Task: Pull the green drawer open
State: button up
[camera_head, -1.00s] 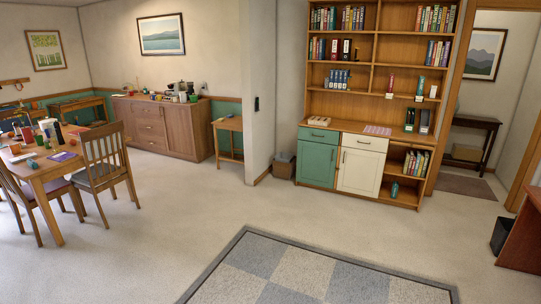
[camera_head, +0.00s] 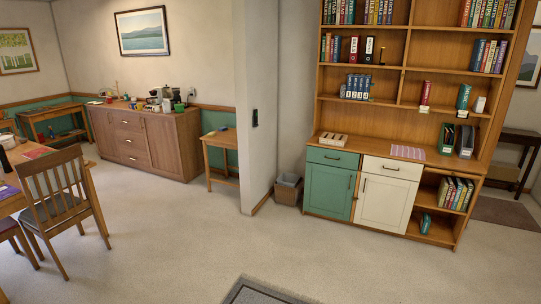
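The green drawer (camera_head: 332,158) is in the wooden bookcase cabinet, right of the picture's middle. It has a dark bar handle on its front and looks shut. A green door (camera_head: 327,190) with its own dark handle is directly below it. A white drawer (camera_head: 392,168) sits beside it on the right. My gripper is not in view.
A small bin (camera_head: 288,190) stands on the floor just left of the green door. A wall corner (camera_head: 260,110) juts out to its left. A chair (camera_head: 62,200) and table stand at far left. The floor (camera_head: 230,245) before the cabinet is clear, with a rug (camera_head: 262,293) at the bottom edge.

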aim_at(336, 158)
jog(key=i, duration=4.15)
jog(key=i+z, duration=0.25)
jog(key=i, duration=0.2)
jog(key=i+j+z, duration=0.25)
jog(key=i, duration=0.25)
